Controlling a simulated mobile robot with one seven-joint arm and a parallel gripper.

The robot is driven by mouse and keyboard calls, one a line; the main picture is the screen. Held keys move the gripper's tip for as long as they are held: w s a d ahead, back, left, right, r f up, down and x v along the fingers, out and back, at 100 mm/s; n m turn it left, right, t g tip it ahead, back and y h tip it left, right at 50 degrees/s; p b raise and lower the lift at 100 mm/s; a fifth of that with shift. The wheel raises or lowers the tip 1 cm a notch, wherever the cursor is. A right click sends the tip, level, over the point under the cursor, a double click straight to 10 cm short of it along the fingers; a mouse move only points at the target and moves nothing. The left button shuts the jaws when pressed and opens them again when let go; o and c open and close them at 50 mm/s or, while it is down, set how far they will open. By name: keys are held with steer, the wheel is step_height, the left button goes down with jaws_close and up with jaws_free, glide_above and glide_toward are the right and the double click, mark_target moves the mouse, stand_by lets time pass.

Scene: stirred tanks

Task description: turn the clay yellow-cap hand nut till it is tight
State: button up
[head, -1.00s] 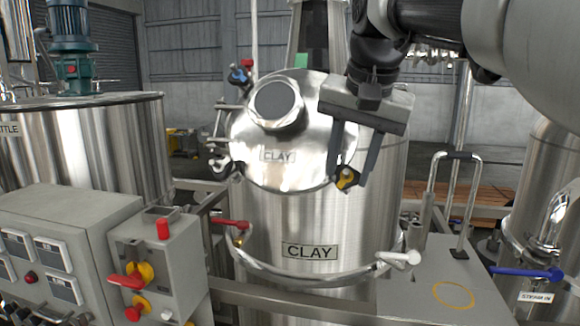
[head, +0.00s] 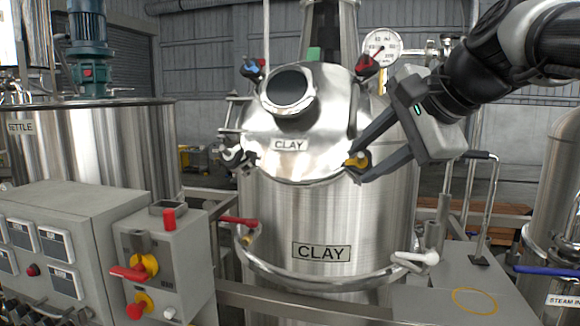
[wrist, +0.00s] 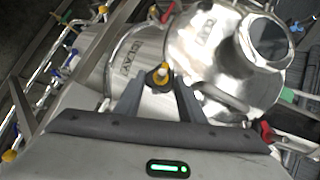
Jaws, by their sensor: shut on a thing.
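The yellow-cap hand nut (head: 357,161) sits at the lower right rim of the clay tank's lid (head: 300,155). It also shows in the wrist view (wrist: 160,74), between the fingertips. My gripper (head: 358,163) is shut on this nut, with its body up and to the right of it. In the wrist view my gripper (wrist: 158,82) reaches the nut with both fingers. The clay tank (head: 290,220) carries a CLAY label on its lid and another on its body. The threads under the nut are hidden.
A red-cap nut (head: 366,66), a blue-cap nut (head: 250,69) and a black-cap nut (head: 236,157) stand around the lid. A pressure gauge (head: 382,46) is behind it. A grey control box (head: 163,260) stands at front left, and a metal handle (head: 481,205) at right.

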steer(key=m+t+b, duration=0.1)
steer(key=m+b, duration=0.1)
steer(key=f+m+t+b, duration=0.1)
steer(key=m+b, duration=0.1)
steer(key=shift+s+t, duration=0.2)
steer(key=shift+t, duration=0.2)
steer(key=shift+s+a+m+t+b, duration=0.1)
steer(key=shift+m+t+b, duration=1.05)
steer(key=shift+m, duration=0.85)
steer(key=o, duration=1)
steer(key=shift+o, duration=0.2)
steer(key=shift+s, duration=0.1)
steer(key=p+v, duration=0.2)
steer(key=v, duration=1.5)
steer(key=shift+r, duration=0.2)
